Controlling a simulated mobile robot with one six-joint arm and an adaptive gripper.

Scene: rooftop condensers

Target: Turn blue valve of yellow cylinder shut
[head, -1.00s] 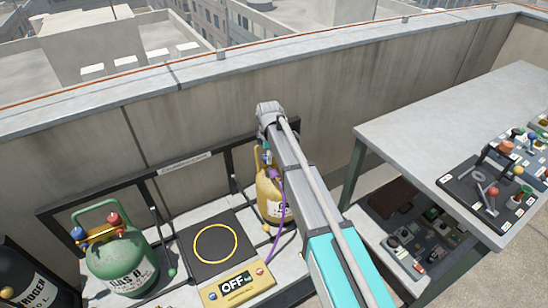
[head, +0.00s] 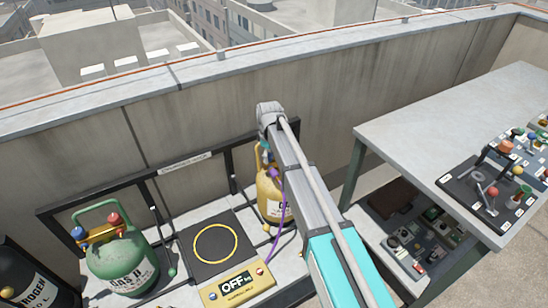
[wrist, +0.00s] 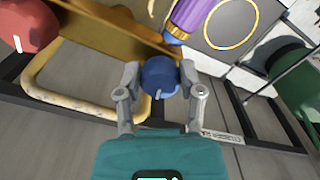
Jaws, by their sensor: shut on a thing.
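The yellow cylinder (head: 268,195) stands on the rack beside the wall, partly covered by my arm in the head view. Its blue valve (wrist: 160,76) is in the middle of the wrist view, with a white mark on its knob. My gripper (wrist: 160,84) is shut on the blue valve, one finger on each side. A red valve (wrist: 30,25) shows at the upper left of the wrist view, with the yellow handle (wrist: 65,90) below it. In the head view my arm hides the gripper's fingers.
A green cylinder (head: 122,262) with red and blue valves stands at left, a black cylinder (head: 30,285) beyond it. A scale reading OFF (head: 238,287) lies between the cylinders. A purple hose (head: 279,215) hangs by the yellow cylinder. A grey table (head: 430,115) stands at right.

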